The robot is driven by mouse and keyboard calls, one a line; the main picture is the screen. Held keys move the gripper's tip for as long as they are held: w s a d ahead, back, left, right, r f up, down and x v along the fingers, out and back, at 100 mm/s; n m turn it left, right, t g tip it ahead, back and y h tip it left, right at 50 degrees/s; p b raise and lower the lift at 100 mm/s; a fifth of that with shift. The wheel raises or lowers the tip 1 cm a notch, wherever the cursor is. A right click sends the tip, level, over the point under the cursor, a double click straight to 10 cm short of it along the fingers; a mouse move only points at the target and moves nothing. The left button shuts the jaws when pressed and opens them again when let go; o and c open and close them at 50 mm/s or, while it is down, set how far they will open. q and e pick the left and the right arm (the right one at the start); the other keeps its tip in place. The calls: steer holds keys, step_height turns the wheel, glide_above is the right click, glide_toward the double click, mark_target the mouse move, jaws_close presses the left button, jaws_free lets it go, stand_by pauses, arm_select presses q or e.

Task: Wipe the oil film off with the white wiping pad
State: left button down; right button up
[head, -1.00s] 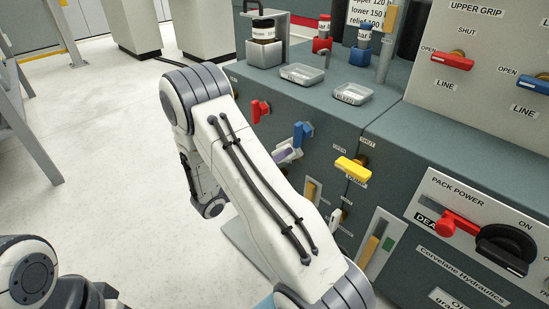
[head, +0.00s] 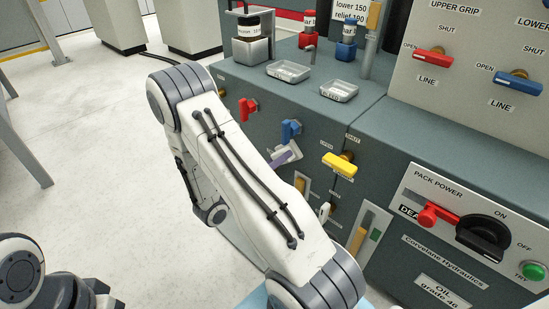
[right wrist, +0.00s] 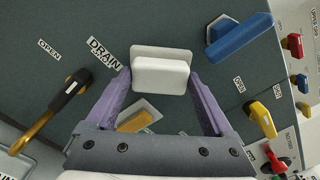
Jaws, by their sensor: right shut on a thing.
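My right gripper (right wrist: 160,82) has purple fingers on either side of the white wiping pad (right wrist: 162,76) and is shut on it. The pad is in front of the dark green cabinet face, just right of the DRAIN label (right wrist: 105,54). I cannot tell whether it touches the panel. In the head view the right gripper (head: 281,160) shows small beside my arm, below a blue handle (head: 291,130). No oil film can be made out. My left gripper is out of view.
In the right wrist view, a blue handle (right wrist: 240,40) is right of the pad, a yellow handle (right wrist: 261,118) lower right and a black-gripped lever (right wrist: 68,97) left. The red handle (head: 247,107) sticks out too. Two clear trays (head: 289,71) stand on the cabinet top.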

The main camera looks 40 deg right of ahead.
steer(key=shift+w, duration=0.4)
steer(key=shift+w+d+p, duration=0.1)
steer(key=shift+w+p, duration=0.35)
steer(key=shift+w, duration=0.35)
steer(key=shift+c, duration=1.2)
steer(key=shift+w, duration=0.8)
steer(key=shift+s+a+p, duration=0.15)
steer(key=shift+a+p, duration=0.55)
steer(key=shift+a, duration=0.85)
steer(key=shift+s+a+p, duration=0.1)
steer(key=shift+a+p, duration=0.55)
steer(key=shift+a, duration=0.85)
steer(key=shift+a, duration=0.1)
